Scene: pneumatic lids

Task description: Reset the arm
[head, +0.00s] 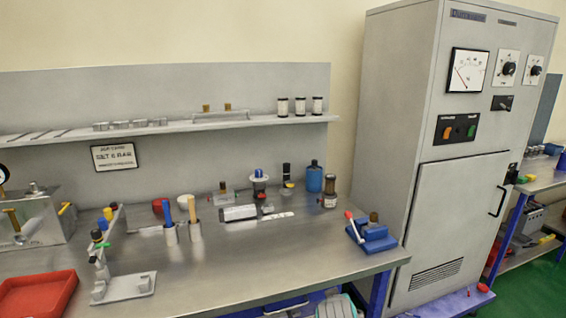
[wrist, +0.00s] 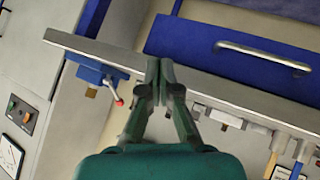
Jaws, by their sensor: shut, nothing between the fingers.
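My gripper (wrist: 159,72) shows in the wrist view, its green fingers together and empty. It appears in front of the workbench edge, near a blue drawer (wrist: 185,35) with a pale bar handle. A blue device with a red-tipped lever (wrist: 95,72) lies to the left of the fingers there. The same blue device (head: 372,236) stands at the right end of the bench in the head view. I cannot tell how far the fingertips are from the bench edge.
The metal workbench (head: 240,258) holds several small parts, a blue bottle (head: 314,178), cups with handles and a red tray (head: 38,296). A tall grey cabinet (head: 455,200) stands at its right. A shelf (head: 170,128) runs above. Green floor (head: 545,285) shows at far right.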

